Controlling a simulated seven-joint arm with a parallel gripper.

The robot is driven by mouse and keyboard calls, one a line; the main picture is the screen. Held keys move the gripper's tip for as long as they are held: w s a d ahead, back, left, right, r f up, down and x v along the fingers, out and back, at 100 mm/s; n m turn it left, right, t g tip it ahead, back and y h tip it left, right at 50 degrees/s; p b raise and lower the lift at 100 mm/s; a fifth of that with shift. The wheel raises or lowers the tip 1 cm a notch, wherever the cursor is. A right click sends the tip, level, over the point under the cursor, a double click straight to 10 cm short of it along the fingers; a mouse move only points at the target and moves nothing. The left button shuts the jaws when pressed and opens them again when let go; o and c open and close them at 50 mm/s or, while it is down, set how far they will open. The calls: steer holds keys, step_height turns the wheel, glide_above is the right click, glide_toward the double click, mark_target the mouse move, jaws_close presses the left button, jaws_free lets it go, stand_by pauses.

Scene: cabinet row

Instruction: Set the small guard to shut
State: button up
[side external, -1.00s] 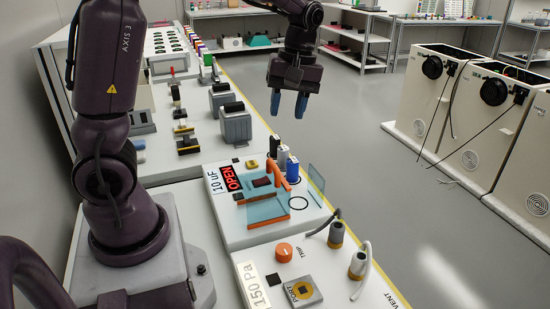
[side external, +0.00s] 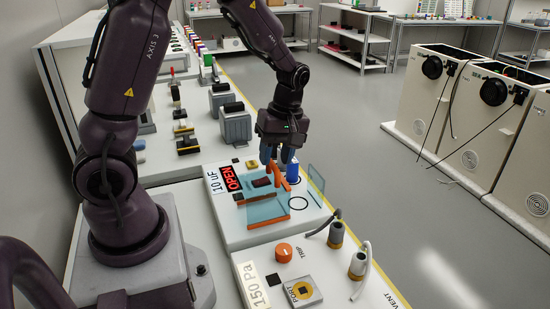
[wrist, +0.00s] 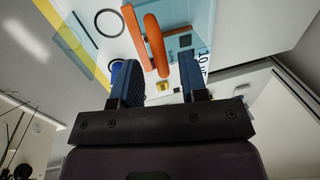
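A panel (side external: 240,238) labelled "10 uF" carries a red "OPEN" sign (side external: 231,178). Translucent blue guard plates sit on it: one with an orange edge (side external: 268,211) at the front and an upright one (side external: 317,177) at the right. I cannot tell which is the small guard. An orange bar handle (side external: 283,181) stands by them; the wrist view shows this handle (wrist: 155,45) ahead of and between my fingertips. My gripper (side external: 279,157) is open just above the handle, its blue fingers (wrist: 158,72) apart. Contact is not clear.
A blue cylinder (side external: 293,171) stands close to the right of my fingers. A black ring (side external: 298,202) lies on the panel. In front, a "150 Pa" panel has an orange knob (side external: 284,252) and grey cable plugs (side external: 336,235). Grey blocks (side external: 235,124) stand behind.

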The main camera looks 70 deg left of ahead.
steer(key=shift+s+f, duration=0.15)
steer(key=shift+f, duration=0.4)
jaws_close()
steer(key=w, duration=0.9)
steer(key=shift+w, duration=0.35)
steer(key=shift+a+r, duration=0.1)
jaws_free()
